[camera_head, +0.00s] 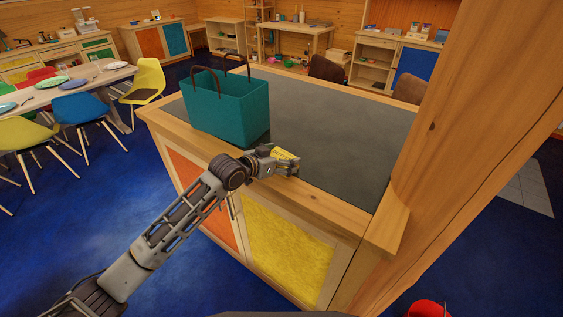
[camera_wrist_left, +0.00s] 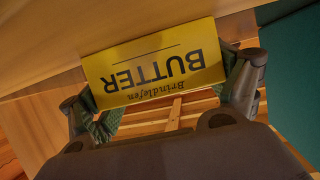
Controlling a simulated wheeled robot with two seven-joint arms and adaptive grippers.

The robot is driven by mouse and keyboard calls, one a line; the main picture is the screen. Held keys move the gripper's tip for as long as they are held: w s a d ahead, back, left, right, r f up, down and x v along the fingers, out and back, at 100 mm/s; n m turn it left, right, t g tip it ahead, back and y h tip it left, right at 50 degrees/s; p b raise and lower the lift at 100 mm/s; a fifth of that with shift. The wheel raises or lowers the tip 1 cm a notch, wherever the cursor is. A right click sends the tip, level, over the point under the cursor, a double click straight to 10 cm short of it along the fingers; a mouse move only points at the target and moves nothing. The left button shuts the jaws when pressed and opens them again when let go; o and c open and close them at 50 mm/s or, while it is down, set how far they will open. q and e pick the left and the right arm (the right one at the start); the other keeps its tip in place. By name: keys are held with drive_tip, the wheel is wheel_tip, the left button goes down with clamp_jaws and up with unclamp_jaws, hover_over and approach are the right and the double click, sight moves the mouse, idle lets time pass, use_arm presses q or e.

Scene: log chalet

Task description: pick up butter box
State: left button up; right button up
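The butter box (camera_wrist_left: 155,66) is a yellow box with dark lettering that reads upside down in the left wrist view. It also shows in the head view (camera_head: 284,154) as a small yellow patch at the gripper, near the front edge of the counter. My left gripper (camera_head: 287,164) has the box between its fingers, one at each end; the fingers show in the left wrist view (camera_wrist_left: 168,104) and look closed on it. I cannot tell whether the box touches the counter. My right gripper is in neither view.
The counter (camera_head: 335,130) has a dark top and wooden rim. A teal bag (camera_head: 228,108) with brown handles stands on it behind my left gripper. A thick wooden post (camera_head: 470,150) rises at the right. The counter top right of the bag is clear.

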sight(281, 156)
use_arm(q)
drive_tip(key=shift+r, duration=0.15)
drive_tip(key=shift+c, duration=0.3)
drive_tip(key=shift+r+b, duration=0.55)
drive_tip(key=shift+r, duration=4.35)
drive_tip(key=shift+w+r, duration=0.1)
